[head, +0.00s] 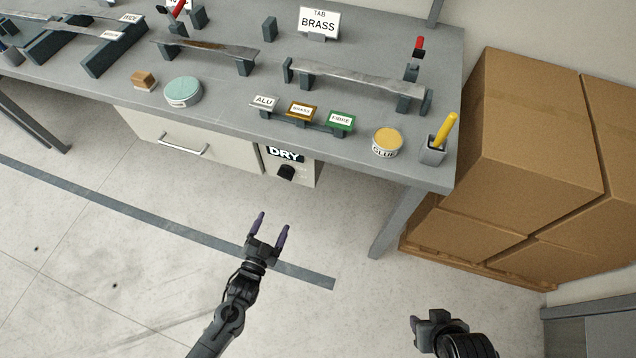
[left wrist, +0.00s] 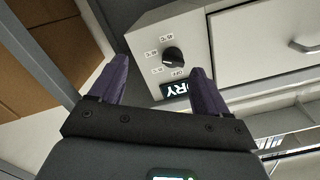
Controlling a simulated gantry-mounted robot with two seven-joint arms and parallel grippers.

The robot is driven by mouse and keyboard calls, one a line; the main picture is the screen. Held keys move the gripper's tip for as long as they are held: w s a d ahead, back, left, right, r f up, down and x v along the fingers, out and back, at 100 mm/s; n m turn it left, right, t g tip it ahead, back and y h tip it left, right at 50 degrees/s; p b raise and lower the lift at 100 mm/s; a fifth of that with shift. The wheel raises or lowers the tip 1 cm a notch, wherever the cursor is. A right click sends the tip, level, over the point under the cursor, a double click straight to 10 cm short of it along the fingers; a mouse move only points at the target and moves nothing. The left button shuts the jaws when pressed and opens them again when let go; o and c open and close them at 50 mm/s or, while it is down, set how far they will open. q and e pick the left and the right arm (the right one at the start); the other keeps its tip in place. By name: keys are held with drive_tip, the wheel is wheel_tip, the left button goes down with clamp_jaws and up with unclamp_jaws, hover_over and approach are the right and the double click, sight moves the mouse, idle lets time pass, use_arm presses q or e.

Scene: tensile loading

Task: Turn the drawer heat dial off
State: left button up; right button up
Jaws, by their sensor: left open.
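The black heat dial (head: 286,172) sits on the pale front panel under the bench, below a dark DRY label (head: 285,154). In the left wrist view the dial (left wrist: 172,57) is closer, ringed by an OFF label (left wrist: 176,73) and several temperature labels; I cannot tell exactly which its pointer marks. The white drawer (head: 165,138) beside it is closed. My left gripper (head: 273,222) is open and empty, its purple fingers pointing toward the panel and apart from the dial. In the left wrist view the dial appears between the fingers (left wrist: 159,66). My right gripper (head: 434,325) is at the bottom; its fingertips do not show clearly.
The grey bench (head: 225,110) overhangs the panel and holds a glue tin (head: 387,142), a teal-lidded tin (head: 183,91) and label cards. A bench leg (head: 397,222) and cardboard boxes (head: 530,130) stand right. The floor before the panel is clear.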

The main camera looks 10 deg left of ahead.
use_arm(q)
wheel_tip(320, 180, up, 4)
drive_tip(key=w+p, duration=0.1)
drive_tip(key=w, duration=0.1)
approach(284, 178)
drive_tip(key=w, duration=0.2)
drive_tip(key=shift+t, duration=0.3)
drive_tip(key=w, duration=0.2)
drive_tip(key=w+b, duration=0.1)
drive_tip(key=w, duration=0.1)
drive_tip(key=w+d+b, duration=0.1)
drive_tip(key=w, duration=0.1)
drive_tip(key=shift+w+d+f, duration=0.1)
drive_tip(key=shift+w+f, duration=0.25)
drive_tip(key=shift+w, duration=0.35)
use_arm(e)
drive_tip(key=shift+w+a+f, duration=0.1)
drive_tip(key=shift+a+f, duration=0.05)
drive_tip(key=shift+a, duration=0.35)
use_arm(q)
drive_tip(key=c, duration=1)
drive_tip(key=shift+c, duration=0.2)
use_arm(e)
drive_tip(key=shift+a, duration=0.1)
